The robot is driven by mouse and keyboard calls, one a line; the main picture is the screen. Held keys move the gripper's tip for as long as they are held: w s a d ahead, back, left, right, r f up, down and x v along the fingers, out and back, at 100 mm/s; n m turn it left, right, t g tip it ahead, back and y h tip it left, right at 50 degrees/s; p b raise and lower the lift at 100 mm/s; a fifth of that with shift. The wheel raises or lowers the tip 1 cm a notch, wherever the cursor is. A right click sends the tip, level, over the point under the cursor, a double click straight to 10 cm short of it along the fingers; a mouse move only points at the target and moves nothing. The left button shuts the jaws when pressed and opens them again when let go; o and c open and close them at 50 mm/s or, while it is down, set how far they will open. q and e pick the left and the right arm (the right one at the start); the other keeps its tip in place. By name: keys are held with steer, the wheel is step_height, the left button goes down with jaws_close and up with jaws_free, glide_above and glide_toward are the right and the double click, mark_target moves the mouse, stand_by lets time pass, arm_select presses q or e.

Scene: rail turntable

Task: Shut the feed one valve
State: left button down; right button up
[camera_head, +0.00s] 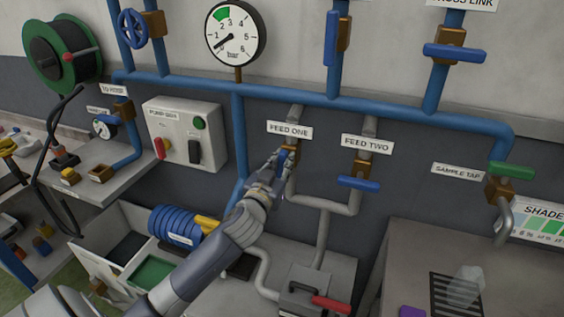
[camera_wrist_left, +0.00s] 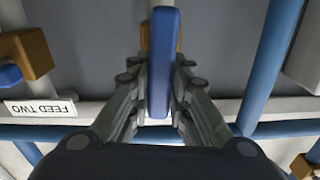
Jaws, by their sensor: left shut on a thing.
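The feed one valve has a brown body (camera_head: 292,153) on a grey vertical pipe, under the FEED ONE label (camera_head: 289,130). Its blue lever (camera_wrist_left: 162,65) stands between my left gripper's fingers in the left wrist view, running up the picture roughly in line with the pipe behind it. In the head view the lever is mostly hidden by the fingers. My left gripper (camera_head: 279,160) is shut on this lever, with fingers on both sides of it (camera_wrist_left: 158,100). My right gripper is in neither view.
The feed two valve's blue lever (camera_head: 359,182) lies across its pipe to the right. A blue main pipe (camera_head: 300,97) runs above.

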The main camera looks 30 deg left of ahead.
arm_select(q)
steer(key=m, duration=0.2)
steer(key=m+p, duration=0.1)
steer(key=m, duration=0.1)
steer(key=shift+d, duration=0.3)
steer(key=m, duration=0.2)
steer(key=m+p, duration=0.1)
steer(key=m, duration=0.1)
steer(key=shift+w+d+f+m, duration=0.1)
steer(key=shift+d+f+m, duration=0.1)
steer(key=shift+m, duration=0.2)
steer(key=shift+d+f+m+p, duration=0.15)
steer(key=shift+m+p, duration=0.25)
steer(key=shift+m, duration=0.95)
steer(key=shift+f+m+p, duration=0.2)
steer(key=shift+m+p, duration=0.15)
steer(key=shift+m, duration=0.95)
steer(key=shift+d+f+m+p, duration=0.15)
steer(key=shift+m+p, duration=0.25)
steer(key=shift+m, duration=0.95)
steer(key=shift+a+f, duration=0.1)
steer(key=c, duration=1.5)
jaws_free()
steer(key=shift+w, duration=0.1)
